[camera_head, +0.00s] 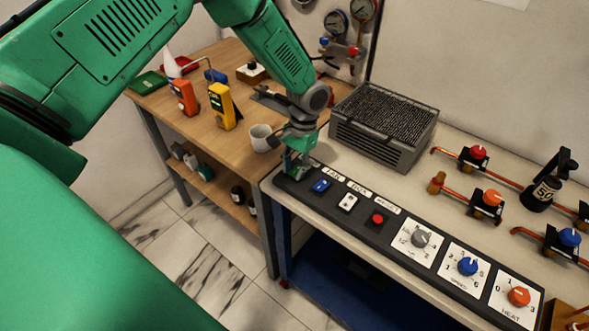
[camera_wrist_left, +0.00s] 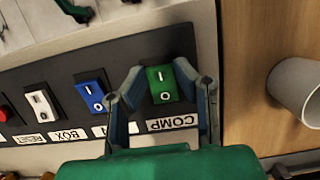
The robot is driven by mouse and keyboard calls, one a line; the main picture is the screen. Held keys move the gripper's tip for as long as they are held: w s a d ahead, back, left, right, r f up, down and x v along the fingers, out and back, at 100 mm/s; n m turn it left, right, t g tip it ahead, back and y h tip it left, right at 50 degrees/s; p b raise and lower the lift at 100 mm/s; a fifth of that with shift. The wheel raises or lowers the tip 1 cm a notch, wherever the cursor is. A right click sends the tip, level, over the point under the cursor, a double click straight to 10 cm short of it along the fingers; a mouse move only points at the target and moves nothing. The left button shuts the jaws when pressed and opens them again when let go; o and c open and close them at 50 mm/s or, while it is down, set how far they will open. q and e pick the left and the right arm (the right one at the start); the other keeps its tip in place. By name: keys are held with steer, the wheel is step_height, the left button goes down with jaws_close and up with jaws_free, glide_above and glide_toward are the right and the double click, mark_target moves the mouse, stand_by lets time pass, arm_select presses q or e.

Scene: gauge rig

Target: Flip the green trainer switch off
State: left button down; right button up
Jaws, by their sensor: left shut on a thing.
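The green switch (camera_wrist_left: 162,84), a rocker marked I and O beside a COMP label (camera_wrist_left: 172,123), sits at the end of the dark control panel (camera_wrist_left: 60,65) in the left wrist view. My left gripper (camera_wrist_left: 172,78) is over it, shut on it, with one finger on each side. I cannot tell which end of the rocker is pressed in. My right gripper is not in view.
Beside it are a blue switch (camera_head: 321,186), a white switch (camera_head: 347,202) and a red button (camera_head: 377,219). Several dial knobs (camera_head: 420,239) follow along the panel. A grey grill-topped box (camera_head: 385,125) stands behind, and a white mug (camera_head: 262,138) stands close by on the wooden table.

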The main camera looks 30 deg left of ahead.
arm_select(q)
steer(key=shift+w+r, duration=0.1)
steer(key=shift+w, duration=0.05)
steer(key=c, duration=1.3)
jaws_free()
steer(key=shift+r, duration=0.1)
steer(key=v, duration=1.1)
steer(key=shift+w+r, duration=0.2)
steer(key=shift+w, duration=0.05)
steer(key=shift+a, duration=0.1)
